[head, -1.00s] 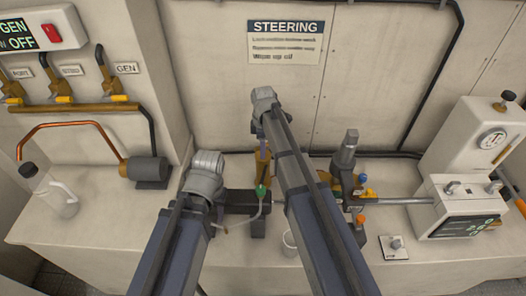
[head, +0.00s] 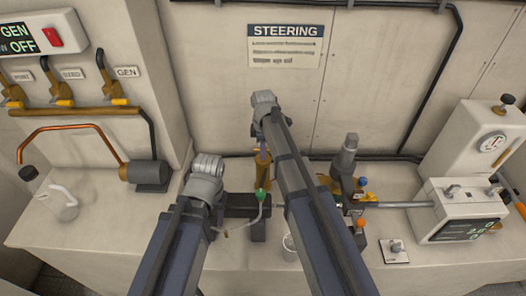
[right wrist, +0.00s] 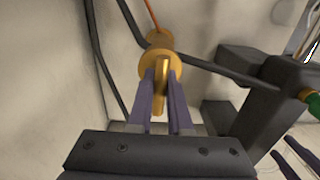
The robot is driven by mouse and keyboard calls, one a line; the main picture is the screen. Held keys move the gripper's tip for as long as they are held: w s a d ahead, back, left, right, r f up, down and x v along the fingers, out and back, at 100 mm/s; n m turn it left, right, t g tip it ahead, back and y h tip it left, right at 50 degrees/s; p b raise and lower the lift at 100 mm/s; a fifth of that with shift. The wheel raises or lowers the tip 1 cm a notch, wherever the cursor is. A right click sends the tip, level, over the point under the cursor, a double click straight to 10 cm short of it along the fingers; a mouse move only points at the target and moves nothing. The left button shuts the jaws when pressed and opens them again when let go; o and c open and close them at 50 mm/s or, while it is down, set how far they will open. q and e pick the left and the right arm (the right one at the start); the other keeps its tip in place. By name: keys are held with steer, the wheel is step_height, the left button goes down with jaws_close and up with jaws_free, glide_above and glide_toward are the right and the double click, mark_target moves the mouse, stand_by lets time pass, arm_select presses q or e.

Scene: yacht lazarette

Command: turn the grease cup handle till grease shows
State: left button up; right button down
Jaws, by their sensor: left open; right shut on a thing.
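The brass grease cup (head: 262,172) stands upright against the back wall, partly hidden between my two arms in the head view. In the right wrist view its round brass body (right wrist: 157,50) and flat handle (right wrist: 161,80) show. My right gripper (right wrist: 161,82) is shut on this handle, one purple finger on each side; it also shows from above in the head view (head: 262,151). No grease can be made out.
A dark block (head: 240,204) with a green-capped fitting (head: 261,195) and pale hose stands close in front of the cup. A white cup (head: 290,246) is near my right arm.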

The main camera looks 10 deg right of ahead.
steer(key=shift+m, duration=3.3)
steer(key=c, duration=0.9)
jaws_free()
steer(key=shift+r, duration=0.15)
step_height(320, 180, up, 8)
steer(key=p, duration=0.8)
steer(key=shift+f, duration=0.2)
